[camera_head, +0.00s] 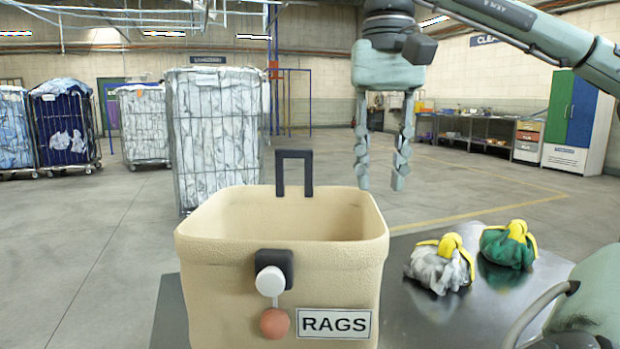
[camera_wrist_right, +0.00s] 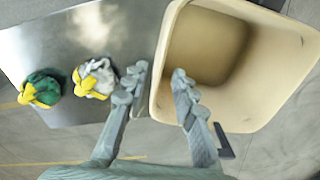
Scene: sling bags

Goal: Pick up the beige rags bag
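A beige tub-shaped container (camera_head: 215,285) with a "RAGS" label stands open and upright at the table's near left. It has a black handle (camera_head: 294,155) at its far rim and looks empty. It also shows in the right wrist view (camera_wrist_right: 262,75). A whitish-grey bag with yellow ties (camera_head: 437,270) lies on the table to its right, also in the right wrist view (camera_wrist_right: 98,80). My right gripper (camera_head: 382,187) is open and empty, pointing down above the container's right side. In the right wrist view its fingers (camera_wrist_right: 160,82) appear either side of the container's wall, apart from it. My left gripper is not in view.
A green bag with yellow ties (camera_head: 507,247) lies beside the whitish one on the dark shiny table (camera_head: 405,325). Wire laundry cages (camera_head: 218,125) stand behind at left. A bench (camera_head: 480,130) and cabinet (camera_head: 578,115) stand far right. Bare table lies in front of the bags.

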